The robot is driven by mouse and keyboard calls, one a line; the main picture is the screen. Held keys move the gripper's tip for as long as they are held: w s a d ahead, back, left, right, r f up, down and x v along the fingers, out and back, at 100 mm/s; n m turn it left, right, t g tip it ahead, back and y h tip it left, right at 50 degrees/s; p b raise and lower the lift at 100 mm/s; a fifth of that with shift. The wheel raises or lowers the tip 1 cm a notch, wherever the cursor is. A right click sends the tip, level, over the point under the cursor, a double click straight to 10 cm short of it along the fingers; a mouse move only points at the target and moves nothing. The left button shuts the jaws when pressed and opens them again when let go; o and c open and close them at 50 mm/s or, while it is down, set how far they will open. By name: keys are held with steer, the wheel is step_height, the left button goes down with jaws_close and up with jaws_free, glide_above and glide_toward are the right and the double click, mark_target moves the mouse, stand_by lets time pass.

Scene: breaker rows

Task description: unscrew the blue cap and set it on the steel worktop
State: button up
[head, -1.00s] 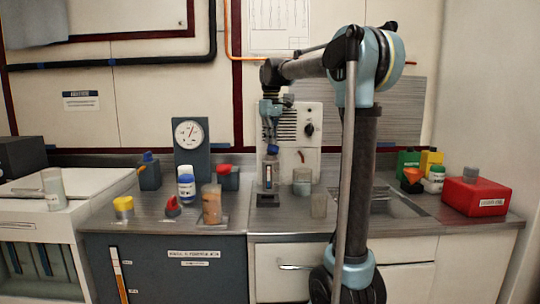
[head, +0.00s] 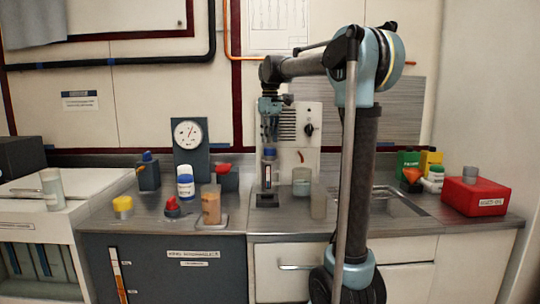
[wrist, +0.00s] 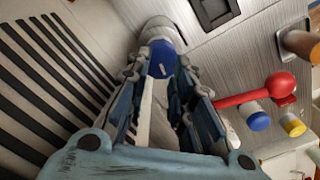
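The blue cap (head: 269,153) sits on top of an upright clear bottle (head: 268,173) with a pale label. The bottle stands in a dark square holder (head: 267,200) on the steel worktop (head: 234,218). My gripper (head: 270,141) points down just above the cap. In the wrist view the blue cap (wrist: 161,59) shows between the two fingertips of my gripper (wrist: 160,66), with room beside it. The fingers look spread, and I see no clear contact with the cap. The bottle below is mostly hidden there.
A white bottle with a blue lid (head: 185,182), an amber beaker (head: 211,204) and a red knob (head: 172,207) stand left. Clear beakers (head: 301,181) stand right, before the sink (head: 385,204). A red box (head: 476,196) is far right. Worktop front of the holder is bare.

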mark_target(270, 153)
steer(key=shift+r, duration=0.1)
step_height(270, 153, up, 12)
stand_by(0.5)
steer(key=shift+w, duration=0.1)
steer(key=o, duration=0.7)
steer(key=shift+f, duration=0.4)
steer(key=shift+o, duration=1.1)
step_height(270, 153, down, 7)
steer(key=m, duration=0.2)
steer(key=shift+m, duration=0.3)
steer(key=shift+a+f, duration=0.1)
steer(key=shift+f, duration=4.65)
